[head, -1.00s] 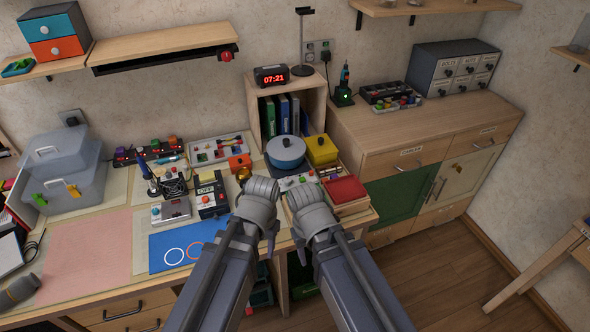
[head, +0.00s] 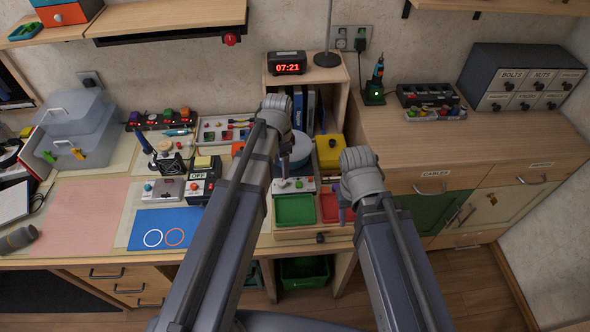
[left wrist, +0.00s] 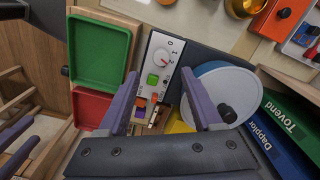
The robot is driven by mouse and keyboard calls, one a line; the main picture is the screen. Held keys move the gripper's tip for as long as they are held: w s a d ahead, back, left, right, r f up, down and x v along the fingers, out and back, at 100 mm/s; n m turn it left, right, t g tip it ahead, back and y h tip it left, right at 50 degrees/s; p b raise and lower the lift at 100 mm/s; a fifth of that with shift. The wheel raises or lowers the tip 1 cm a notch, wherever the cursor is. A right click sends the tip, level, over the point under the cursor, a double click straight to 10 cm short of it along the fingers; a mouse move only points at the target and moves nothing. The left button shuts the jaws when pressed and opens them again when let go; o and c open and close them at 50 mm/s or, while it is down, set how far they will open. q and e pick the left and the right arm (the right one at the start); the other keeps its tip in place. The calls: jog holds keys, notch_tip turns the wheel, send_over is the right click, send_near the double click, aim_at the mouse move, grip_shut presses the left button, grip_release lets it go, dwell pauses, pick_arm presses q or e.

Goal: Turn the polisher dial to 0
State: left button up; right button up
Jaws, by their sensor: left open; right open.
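The polisher has a round blue-grey disc (head: 296,150) and a pale control panel (head: 297,184). In the left wrist view the disc (left wrist: 218,92) is right of the panel (left wrist: 150,80). Which mark the dial points to is too small to tell surely. My left gripper (left wrist: 158,76) is open, its fingers either side of the panel, with nothing between them. My right gripper (head: 343,212) is open and empty, over the red tray.
A green tray (head: 295,209) and a red tray (head: 331,208) lie in front of the polisher. A yellow box (head: 329,152) stands right of the disc. A shelf with folders and a clock (head: 287,63) is behind. The cabinet top (head: 410,145) at right has free room.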

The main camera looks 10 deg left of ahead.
aim_at(282, 182)
pick_arm(q)
jog(key=shift+w, duration=0.2)
jog(key=shift+s+f+b, duration=0.1)
jog(key=shift+f+b, duration=0.1)
jog(key=shift+b, duration=0.1)
notch_tip(282, 182, down, 8)
jog(key=b, duration=0.7)
jog(key=shift+r, duration=0.25)
pick_arm(e)
notch_tip(282, 182, down, 8)
jog(key=shift+r, duration=0.1)
pick_arm(q)
jog(key=shift+r, duration=0.1)
jog(key=shift+c, duration=0.4)
grip_shut()
